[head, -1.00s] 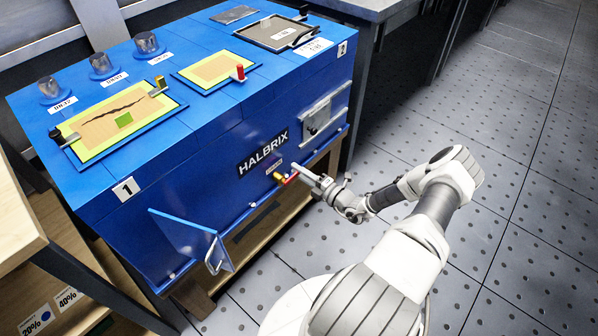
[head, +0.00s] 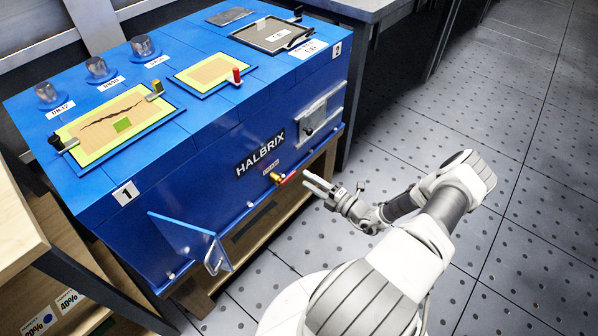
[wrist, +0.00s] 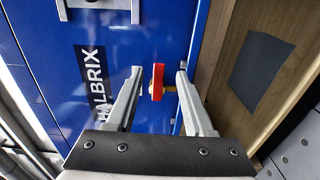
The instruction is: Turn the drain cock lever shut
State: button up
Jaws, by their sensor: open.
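The drain cock is a small brass valve (head: 276,178) on the lower front of the blue HALBRIX cabinet, with a red lever (head: 288,178) reaching to its right. In the wrist view the red lever (wrist: 157,83) runs along the picture's height, with brass (wrist: 171,89) showing at its right. My gripper (head: 307,180) is open and empty, just right of the lever in the head view and apart from it. In the wrist view the lever appears in the gap between my fingertips (wrist: 160,72). No contact shows.
A blue flap (head: 185,240) sticks out from the cabinet's lower left. A silver latch plate (head: 320,118) is mounted right of the nameplate (head: 260,153). Perforated floor (head: 480,120) is open at right.

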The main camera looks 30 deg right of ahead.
jog(key=p+v, duration=0.1)
jog(key=v, duration=1)
jog(key=shift+p, duration=0.35)
jog(key=shift+s+r, duration=0.1)
